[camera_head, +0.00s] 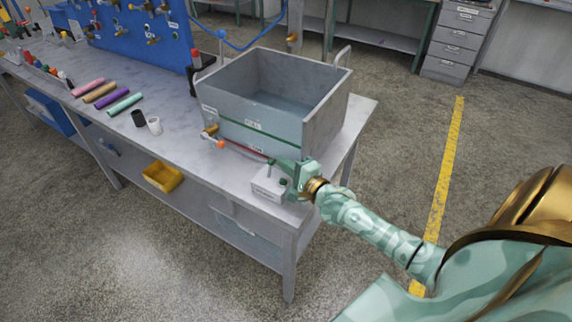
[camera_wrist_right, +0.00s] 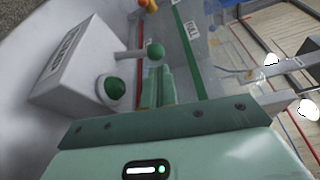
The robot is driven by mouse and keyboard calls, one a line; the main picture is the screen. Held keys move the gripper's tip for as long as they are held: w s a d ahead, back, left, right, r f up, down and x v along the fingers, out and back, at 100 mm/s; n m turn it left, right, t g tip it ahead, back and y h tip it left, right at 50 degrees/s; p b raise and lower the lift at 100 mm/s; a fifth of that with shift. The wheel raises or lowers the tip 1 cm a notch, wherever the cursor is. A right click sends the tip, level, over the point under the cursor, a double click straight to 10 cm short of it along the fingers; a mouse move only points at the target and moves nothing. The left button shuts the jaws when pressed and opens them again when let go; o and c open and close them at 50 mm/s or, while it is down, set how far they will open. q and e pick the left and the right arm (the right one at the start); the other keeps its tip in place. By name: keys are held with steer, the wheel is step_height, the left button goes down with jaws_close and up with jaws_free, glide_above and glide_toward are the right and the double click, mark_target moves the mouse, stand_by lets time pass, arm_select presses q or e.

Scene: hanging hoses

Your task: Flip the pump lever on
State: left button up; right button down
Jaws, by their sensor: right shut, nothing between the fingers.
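The pump box (camera_head: 268,185) is a small white-grey block with a dark label at the table's front right corner, by the tank. In the right wrist view the box (camera_wrist_right: 80,65) shows a round green button (camera_wrist_right: 113,89) and a lever with a grey shaft and a green ball knob (camera_wrist_right: 155,50). My right gripper (camera_head: 281,163) is shut and empty above the box's tank side. Its green fingers (camera_wrist_right: 158,85) are close to the knob; I cannot tell whether they touch it. My left gripper is not in view.
A grey open tank (camera_head: 322,128) with a green line on its side stands behind the box. An orange-handled valve (camera_head: 213,138) and a red hose (camera_head: 245,149) run along its front. A yellow bin (camera_head: 162,177) is below.

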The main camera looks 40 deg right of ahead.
steer(key=shift+s+a+r+n+t, duration=0.2)
steer(key=shift+a+n+t, duration=0.1)
steer(key=shift+n, duration=0.4)
steer(key=shift+a+r+n+p, duration=0.1)
steer(key=shift+a+n+p, duration=0.1)
steer(key=shift+n+p, duration=0.2)
steer(key=n, duration=0.1)
steer(key=a+n+t, duration=0.1)
steer(key=n, duration=0.2)
steer(key=shift+s+a+r+t, duration=0.15)
steer(key=shift+s+a+t, duration=0.15)
steer(key=shift+s+a, duration=0.05)
steer(key=shift+s, duration=0.1)
